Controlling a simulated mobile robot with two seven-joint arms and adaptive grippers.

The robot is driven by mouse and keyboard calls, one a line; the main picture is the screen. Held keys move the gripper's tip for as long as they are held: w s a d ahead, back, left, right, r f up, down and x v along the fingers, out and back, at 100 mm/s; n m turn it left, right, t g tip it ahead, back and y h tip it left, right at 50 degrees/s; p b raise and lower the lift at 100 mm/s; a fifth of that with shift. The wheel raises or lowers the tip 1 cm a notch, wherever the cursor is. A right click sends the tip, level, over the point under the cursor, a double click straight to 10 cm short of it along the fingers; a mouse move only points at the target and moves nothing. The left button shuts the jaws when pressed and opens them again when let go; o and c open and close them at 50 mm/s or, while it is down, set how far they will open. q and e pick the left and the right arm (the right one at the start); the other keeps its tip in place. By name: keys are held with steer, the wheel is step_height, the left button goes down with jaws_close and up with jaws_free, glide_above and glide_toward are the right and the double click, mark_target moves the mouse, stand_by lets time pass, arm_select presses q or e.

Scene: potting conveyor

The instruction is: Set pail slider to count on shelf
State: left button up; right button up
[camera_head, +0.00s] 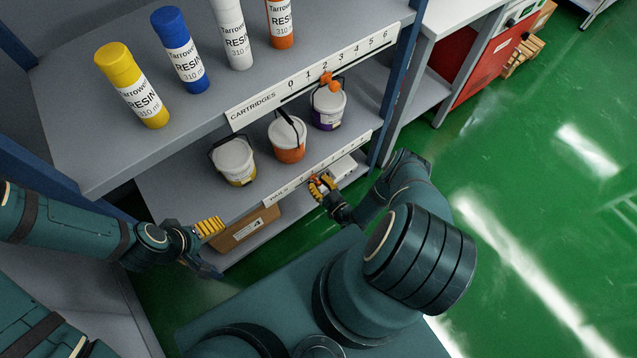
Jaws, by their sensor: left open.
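Three lidded pails stand on the middle shelf: a yellow-banded one (235,163), an orange one (288,140) and a purple one (327,108). Below them runs the pail number rail (347,150), marked from 0 up to 6. My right gripper (319,184) is at this rail, near its low-number end. A small orange piece that looks like the pail slider (314,178) shows at its fingertips. The fingers hide most of it, and I cannot tell whether they grip it. My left gripper (210,228) is open and empty, low in front of the shelf.
Several resin cartridges, including a blue one (180,52), stand on the top shelf. Its cartridge rail (262,102) carries an orange slider (327,80). A cardboard box (245,232) sits on the bottom shelf near my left gripper.

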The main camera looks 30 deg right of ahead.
jaws_close()
steer(key=d, duration=0.9)
steer(key=shift+w, duration=0.35)
steer(key=o, duration=0.8)
jaws_free()
steer(key=shift+c, duration=0.2)
glide_toward(332, 163)
steer(key=s, duration=0.5)
steer(key=shift+s+d, duration=0.35)
